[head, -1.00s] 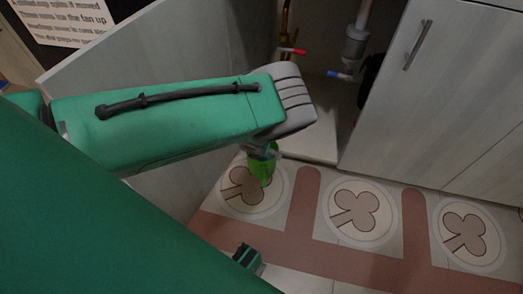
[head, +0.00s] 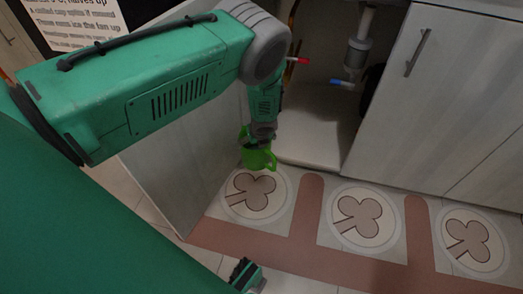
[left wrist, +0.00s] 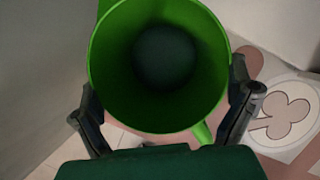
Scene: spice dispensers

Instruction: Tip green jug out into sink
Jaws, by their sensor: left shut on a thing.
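The green jug (head: 258,158) hangs below my left gripper (head: 262,138) in the head view, above the patterned floor and in front of the open cabinet. In the left wrist view I look into the jug's round mouth (left wrist: 103,70). My left gripper's fingers (left wrist: 166,108) lie on opposite sides of it, shut on the jug. Its inside is dark at the bottom, and I cannot tell whether it holds anything. The jug seems roughly upright. The sink basin does not show.
An open cabinet with a drain pipe (head: 357,52) and red and blue valve handles stands behind the jug. A closed cabinet door (head: 425,100) is at right. The patterned floor (head: 325,255) is clear.

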